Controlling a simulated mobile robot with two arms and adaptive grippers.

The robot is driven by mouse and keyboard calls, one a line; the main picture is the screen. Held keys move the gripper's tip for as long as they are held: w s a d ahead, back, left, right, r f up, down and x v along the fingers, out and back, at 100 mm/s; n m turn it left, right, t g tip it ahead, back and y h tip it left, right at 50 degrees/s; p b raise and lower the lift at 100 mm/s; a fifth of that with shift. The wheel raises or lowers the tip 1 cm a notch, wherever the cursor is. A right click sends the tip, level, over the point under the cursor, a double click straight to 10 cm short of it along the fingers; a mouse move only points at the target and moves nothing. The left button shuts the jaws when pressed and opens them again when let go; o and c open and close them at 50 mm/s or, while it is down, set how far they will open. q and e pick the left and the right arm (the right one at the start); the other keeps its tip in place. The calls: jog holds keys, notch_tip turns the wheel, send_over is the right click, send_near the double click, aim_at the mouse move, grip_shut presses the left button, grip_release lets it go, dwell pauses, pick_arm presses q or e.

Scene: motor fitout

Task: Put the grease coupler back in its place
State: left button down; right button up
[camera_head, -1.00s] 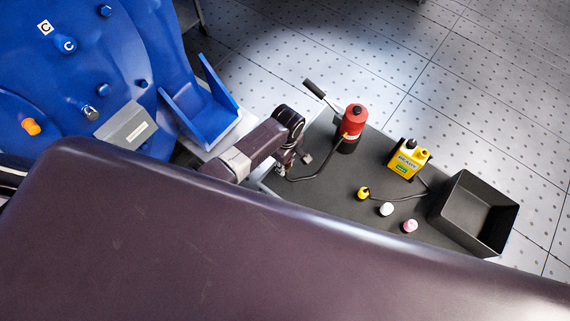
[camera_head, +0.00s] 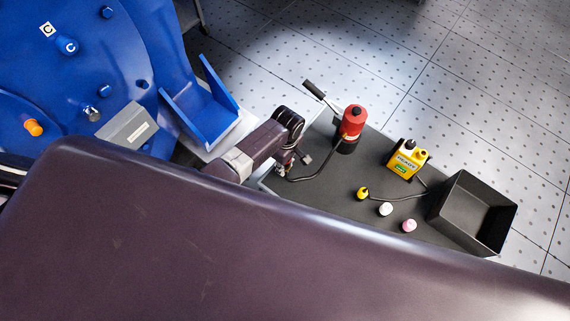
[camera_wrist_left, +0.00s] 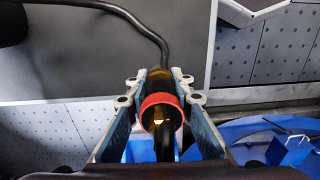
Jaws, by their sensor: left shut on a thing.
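The grease coupler (camera_wrist_left: 161,105) is a dark, brass-toned cylinder with a red ring, on the end of a black hose. My left gripper (camera_wrist_left: 159,90) is shut on it, with one finger on each side, in the left wrist view. In the head view my left gripper (camera_head: 290,170) is over the near left end of the dark cart top, largely hidden by its own arm. The coupler cannot be made out clearly there. The black hose (camera_head: 325,174) runs from the gripper to the red grease pump (camera_head: 353,121). My right gripper is not in view.
The dark cart top (camera_head: 335,200) also bears a yellow bottle unit (camera_head: 407,159), a yellow cap (camera_head: 363,193), a white cap (camera_head: 386,209), a pink cap (camera_head: 409,226) and a black open bin (camera_head: 467,214). A blue motor housing (camera_head: 75,80) with a blue bracket (camera_head: 202,108) stands left.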

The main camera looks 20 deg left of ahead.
pick_arm(q)
jog(key=shift+f+b, duration=1.1)
jog(key=shift+f, duration=0.5)
jog(key=c, duration=1.6)
grip_release()
jog(key=shift+r, duration=0.1)
notch_tip(320, 180, up, 12)
jog(key=shift+w+d, duration=0.1)
jog(key=shift+w, duration=0.05)
